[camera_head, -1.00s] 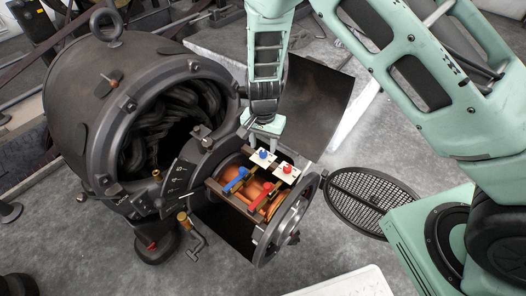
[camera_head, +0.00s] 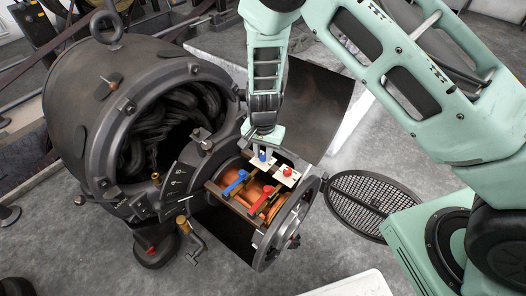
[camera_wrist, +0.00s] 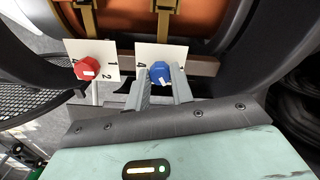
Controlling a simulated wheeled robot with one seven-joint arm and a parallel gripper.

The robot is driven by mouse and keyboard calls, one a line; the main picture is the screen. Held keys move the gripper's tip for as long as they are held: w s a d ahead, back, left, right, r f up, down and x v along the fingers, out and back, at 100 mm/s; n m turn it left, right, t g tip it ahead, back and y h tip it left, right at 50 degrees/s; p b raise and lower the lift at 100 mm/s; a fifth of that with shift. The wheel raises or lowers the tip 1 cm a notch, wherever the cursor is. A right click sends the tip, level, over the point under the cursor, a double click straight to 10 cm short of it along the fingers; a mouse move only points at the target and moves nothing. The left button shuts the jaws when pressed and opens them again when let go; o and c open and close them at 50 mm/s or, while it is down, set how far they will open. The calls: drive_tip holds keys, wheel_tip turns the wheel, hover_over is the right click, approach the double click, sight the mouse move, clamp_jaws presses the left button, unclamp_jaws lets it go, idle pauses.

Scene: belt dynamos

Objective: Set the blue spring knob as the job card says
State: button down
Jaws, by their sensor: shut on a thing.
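The blue spring knob (camera_head: 262,155) sits on a white numbered plate on top of the opened dynamo's brush gear. No readable job card is in view.
A blue lever (camera_head: 235,183) and a red lever (camera_head: 261,200) lie over the copper drum (camera_head: 250,193). The large dark housing (camera_head: 95,110) stands at left, with a brass-handled crank (camera_head: 191,238) below. A round mesh cover (camera_head: 368,200) lies on the floor at right.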

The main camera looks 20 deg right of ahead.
sight(263, 155)
drive_tip(key=shift+r, duration=0.1)
drive_tip(key=n+p, duration=0.3)
drive_tip(key=n, duration=0.3)
drive_tip(key=n+p, duration=0.1)
drive_tip(key=n, duration=0.4)
drive_tip(key=shift+n, duration=0.3)
drive_tip(key=shift+p, duration=0.3)
drive_tip(key=c, duration=1.2)
unclamp_jaws()
wheel_tip(263, 155, up, 17)
drive_tip(key=p, duration=0.2)
drive_tip(key=shift+r, duration=0.15)
